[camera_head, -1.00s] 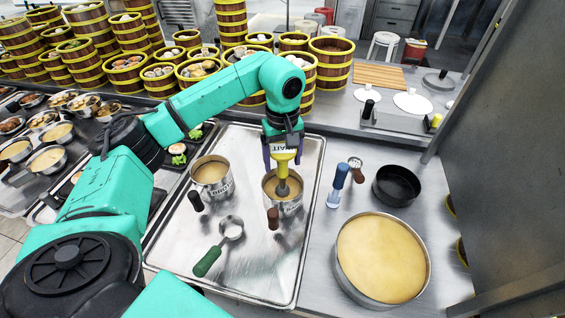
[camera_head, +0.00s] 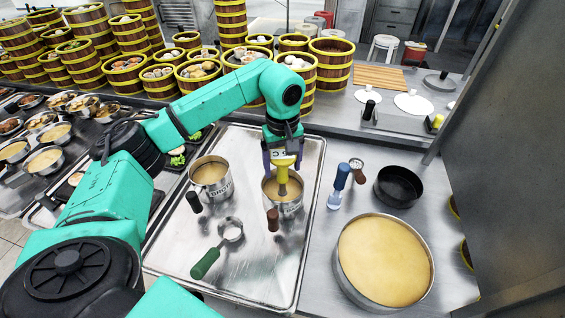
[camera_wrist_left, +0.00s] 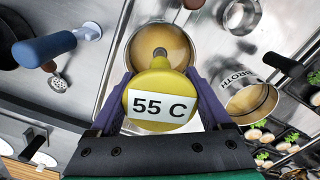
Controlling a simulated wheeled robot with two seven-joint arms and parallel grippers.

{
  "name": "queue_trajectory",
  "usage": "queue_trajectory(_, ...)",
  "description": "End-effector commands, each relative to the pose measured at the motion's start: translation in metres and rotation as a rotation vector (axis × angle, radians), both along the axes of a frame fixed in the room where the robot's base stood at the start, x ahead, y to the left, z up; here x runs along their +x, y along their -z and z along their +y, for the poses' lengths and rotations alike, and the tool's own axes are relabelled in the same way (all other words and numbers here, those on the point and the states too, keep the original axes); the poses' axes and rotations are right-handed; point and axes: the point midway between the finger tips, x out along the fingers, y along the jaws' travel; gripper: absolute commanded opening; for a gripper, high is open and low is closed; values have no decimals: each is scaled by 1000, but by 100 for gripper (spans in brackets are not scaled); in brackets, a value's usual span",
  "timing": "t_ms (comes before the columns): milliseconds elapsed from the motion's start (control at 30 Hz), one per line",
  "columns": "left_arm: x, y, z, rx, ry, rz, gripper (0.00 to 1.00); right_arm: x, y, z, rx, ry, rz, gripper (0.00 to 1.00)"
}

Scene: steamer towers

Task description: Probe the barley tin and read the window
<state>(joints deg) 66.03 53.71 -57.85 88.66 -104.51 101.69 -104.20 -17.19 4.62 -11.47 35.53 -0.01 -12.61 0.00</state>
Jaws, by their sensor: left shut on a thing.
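My left gripper (camera_head: 281,160) is shut on a yellow probe (camera_head: 282,172). The probe points down into the right-hand tin (camera_head: 285,209) of pale, creamy contents on the metal tray; its tip is hidden inside. I cannot read that tin's label. In the left wrist view the probe's window (camera_wrist_left: 163,107) reads "55 C", with the same tin (camera_wrist_left: 178,42) behind it. The second tin (camera_head: 212,190), to the left, has a label reading BROTH; it also shows in the left wrist view (camera_wrist_left: 246,103). My right gripper is not in view.
A green-handled ladle (camera_head: 206,263) lies on the tray (camera_head: 262,280). To the right stand a blue-handled tool (camera_head: 340,180), a black pan (camera_head: 398,186) and a large round pan (camera_head: 384,260) of pale contents. Steamer towers (camera_head: 232,22) line the back.

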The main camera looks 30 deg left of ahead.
Motion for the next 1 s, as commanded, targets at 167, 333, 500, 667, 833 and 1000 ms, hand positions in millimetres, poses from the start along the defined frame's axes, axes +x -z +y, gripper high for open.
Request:
queue_trajectory(167, 0, 4, 0, -1, 0, -1, 0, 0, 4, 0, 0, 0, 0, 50)
queue_trajectory(333, 0, 8, 0, -1, 0, -1, 0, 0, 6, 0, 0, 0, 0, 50)
queue_trajectory(500, 0, 11, 0, -1, 0, -1, 0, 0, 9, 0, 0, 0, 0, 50)
queue_trajectory(667, 0, 14, 0, -1, 0, -1, 0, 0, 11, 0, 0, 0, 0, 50)
queue_trajectory(833, 0, 18, 0, -1, 0, -1, 0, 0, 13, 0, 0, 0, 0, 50)
queue_trajectory(1000, 0, 20, 0, -1, 0, -1, 0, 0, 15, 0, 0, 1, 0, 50)
